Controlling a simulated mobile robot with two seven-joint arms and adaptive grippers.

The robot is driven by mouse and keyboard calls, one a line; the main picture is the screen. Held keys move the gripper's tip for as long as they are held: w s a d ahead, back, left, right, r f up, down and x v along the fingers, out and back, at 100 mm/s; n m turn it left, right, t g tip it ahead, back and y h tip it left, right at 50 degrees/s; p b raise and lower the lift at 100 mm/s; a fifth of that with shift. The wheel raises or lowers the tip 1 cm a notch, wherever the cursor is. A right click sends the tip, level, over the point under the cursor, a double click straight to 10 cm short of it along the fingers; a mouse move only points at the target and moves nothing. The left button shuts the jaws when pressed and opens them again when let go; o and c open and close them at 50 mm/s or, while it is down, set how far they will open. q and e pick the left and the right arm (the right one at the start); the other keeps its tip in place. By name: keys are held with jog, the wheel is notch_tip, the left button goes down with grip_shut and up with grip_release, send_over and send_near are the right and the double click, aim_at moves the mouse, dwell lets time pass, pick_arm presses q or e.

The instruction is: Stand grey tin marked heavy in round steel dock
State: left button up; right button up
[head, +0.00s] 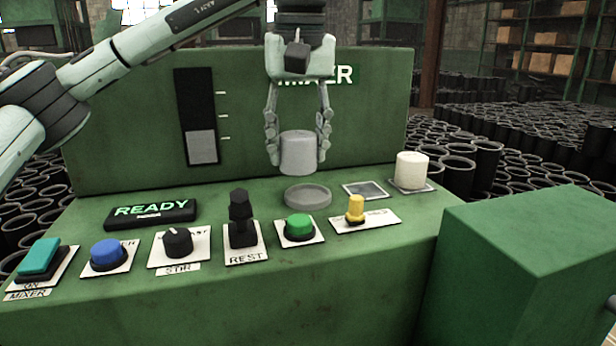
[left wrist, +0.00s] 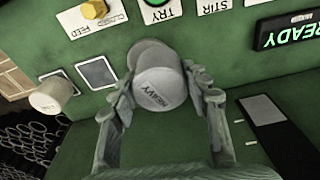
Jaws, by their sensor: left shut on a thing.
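The grey tin (head: 298,153) is held upright between the fingers of my left gripper (head: 298,140). In the left wrist view the tin (left wrist: 160,88) shows the word HEAVY on its top, with the gripper fingers (left wrist: 160,100) on both sides of it. The round steel dock (head: 308,196) is a shallow grey ring on the green panel. The tin is above the dock and slightly behind it, apart from it in the head view. In the left wrist view the dock (left wrist: 146,48) is partly hidden behind the tin. My right gripper is not in view.
A whitish tin (head: 411,170) stands on a square plate to the right, beside an empty square plate (head: 365,190). A green button (head: 299,226), a yellow switch (head: 355,208) and a black lever (head: 241,220) stand in front of the dock. The panel's upright back (head: 380,110) rises behind.

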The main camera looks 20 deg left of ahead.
pick_arm(q)
jog(key=w+f, duration=0.1)
jog(key=w, duration=0.1)
jog(key=shift+w+d+f, duration=0.35)
notch_tip(320, 180, down, 4)
jog(key=shift+r, duration=0.1)
jog(key=o, duration=1.3)
jog(key=shift+f, duration=0.2)
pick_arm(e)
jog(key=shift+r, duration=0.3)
